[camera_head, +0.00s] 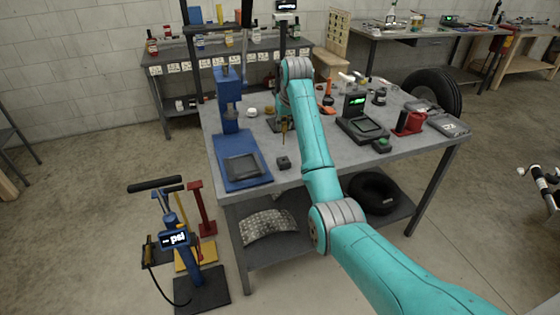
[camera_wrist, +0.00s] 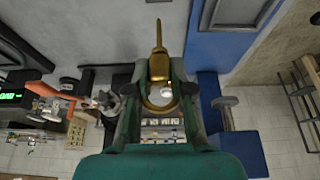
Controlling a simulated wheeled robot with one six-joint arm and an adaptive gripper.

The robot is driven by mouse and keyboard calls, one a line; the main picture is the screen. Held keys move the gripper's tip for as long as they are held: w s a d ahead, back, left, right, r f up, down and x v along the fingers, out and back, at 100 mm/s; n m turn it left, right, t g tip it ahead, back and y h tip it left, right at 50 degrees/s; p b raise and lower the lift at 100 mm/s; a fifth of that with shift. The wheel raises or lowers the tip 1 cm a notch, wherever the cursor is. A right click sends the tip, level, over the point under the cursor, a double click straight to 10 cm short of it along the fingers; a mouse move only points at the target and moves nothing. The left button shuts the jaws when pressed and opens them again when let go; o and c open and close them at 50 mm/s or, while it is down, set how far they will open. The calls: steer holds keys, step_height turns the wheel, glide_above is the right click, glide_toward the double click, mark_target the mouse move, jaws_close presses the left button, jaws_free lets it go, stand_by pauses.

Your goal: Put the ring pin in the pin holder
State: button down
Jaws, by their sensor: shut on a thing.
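My gripper (camera_wrist: 160,85) is shut on the brass ring pin (camera_wrist: 159,65), with its round ring between the fingers. The pin's thin shank points away from the fingers, toward the top of the wrist view. In the head view the pin (camera_head: 284,128) hangs, tip down, above the grey workbench, right of the blue press. A small dark block, apparently the pin holder (camera_head: 284,162), sits on the bench nearer its front edge, below the pin in the picture. Only a dark edge of it shows at the top of the wrist view (camera_wrist: 158,1). The pin and block are apart.
The blue press (camera_head: 230,100) and its base plate (camera_head: 257,181) stand left of the block. The bench (camera_head: 325,166) is clear around the block.

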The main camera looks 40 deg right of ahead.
step_height(320, 180, down, 9)
steer(key=shift+f, duration=0.1)
stand_by(0.4)
steer(key=c, duration=1)
jaws_free()
steer(key=shift+f, duration=0.15)
steer(key=v, duration=1.2)
steer(key=shift+r, duration=0.2)
